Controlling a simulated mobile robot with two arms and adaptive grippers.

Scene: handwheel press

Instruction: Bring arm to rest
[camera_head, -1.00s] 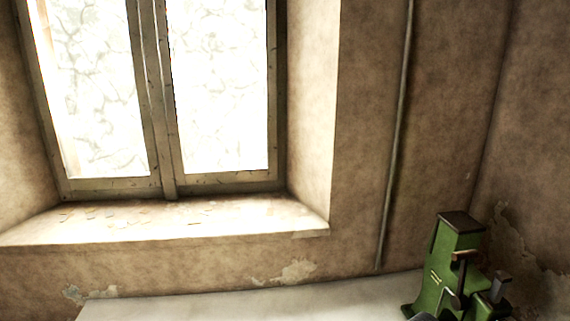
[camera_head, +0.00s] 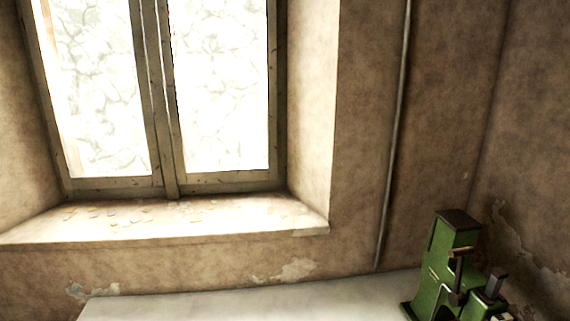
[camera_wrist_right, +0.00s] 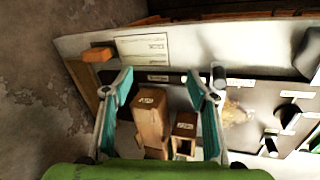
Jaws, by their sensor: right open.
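The green press (camera_head: 440,268) stands on the pale bench top at the lower right of the head view, its lower part cut off by the frame edge. It has a dark brown top and a dark lever (camera_head: 458,272) on its right side. My right gripper (camera_wrist_right: 158,72) shows only in its wrist view. Its two teal-padded fingers are spread wide, with nothing held between them. Brown wooden blocks (camera_wrist_right: 150,118) show beyond and between the fingers; I cannot tell the exact gap. My left gripper is in neither view.
The pale bench top (camera_head: 250,305) is bare left of the press. A wall with a window and sill (camera_head: 180,220) stands behind it. The right wrist view shows a dark board (camera_wrist_right: 240,105) with black knobs, a paper sheet (camera_wrist_right: 142,48), an orange-brown block (camera_wrist_right: 98,54) and a green surface along the bottom.

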